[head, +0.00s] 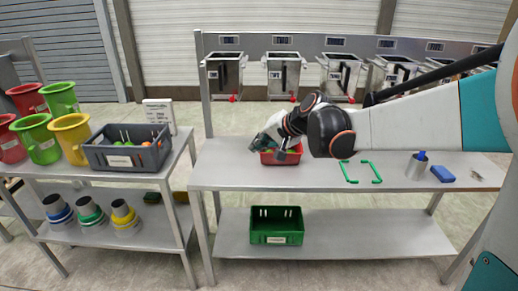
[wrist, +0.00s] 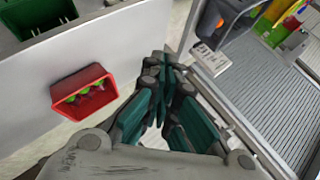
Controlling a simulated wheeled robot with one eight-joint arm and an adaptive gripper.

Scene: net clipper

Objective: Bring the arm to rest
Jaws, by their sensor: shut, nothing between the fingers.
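My gripper (head: 268,143) is over the left part of the grey workbench (head: 230,175) in the head view, above or just beside a small red bin (head: 290,158). My arm reaches in from the right. In the wrist view my gripper (wrist: 168,95) has its teal fingers together, with nothing between them. The red bin (wrist: 84,92) shows to the left of the fingers there, apart from them, with green and red items inside. The head view has my gripper partly covering the bin.
Green brackets (head: 360,171), a metal cup (head: 416,167) and a blue block (head: 442,174) lie on the bench's right. A green crate (head: 277,225) stands on the lower shelf. A grey crate (head: 127,150) sits on the left table. Metal hoppers (head: 283,75) line the back.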

